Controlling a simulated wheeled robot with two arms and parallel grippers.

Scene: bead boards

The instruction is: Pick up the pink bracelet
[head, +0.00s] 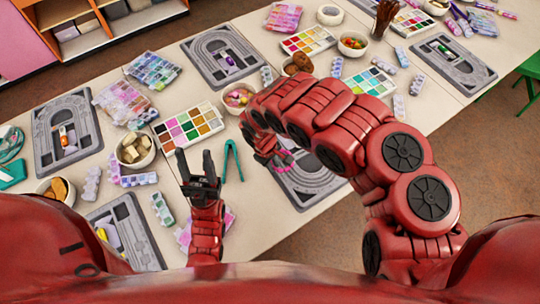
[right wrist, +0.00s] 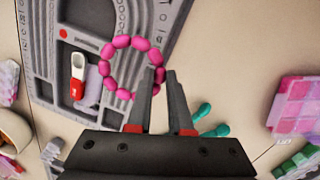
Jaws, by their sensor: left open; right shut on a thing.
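The pink bracelet (right wrist: 121,42), a ring of round pink beads, is at the fingertips of my right gripper (right wrist: 159,74) in the right wrist view. The gripper is shut on its right side, and the ring hangs over the grey bead board (right wrist: 45,85). In the head view a bit of the bracelet (head: 284,160) shows beside my right gripper, mostly hidden by my arm. My left gripper (head: 195,158) is open and empty above the table's near side, left of the teal tweezers (head: 229,158).
A paint-like bead palette (head: 187,127), a bowl of colourful pieces (head: 238,96) and a bowl of tan blocks (head: 134,151) stand nearby. More bead boards (head: 66,130) and bead packs (head: 152,70) crowd the table. Bare tabletop lies around the tweezers.

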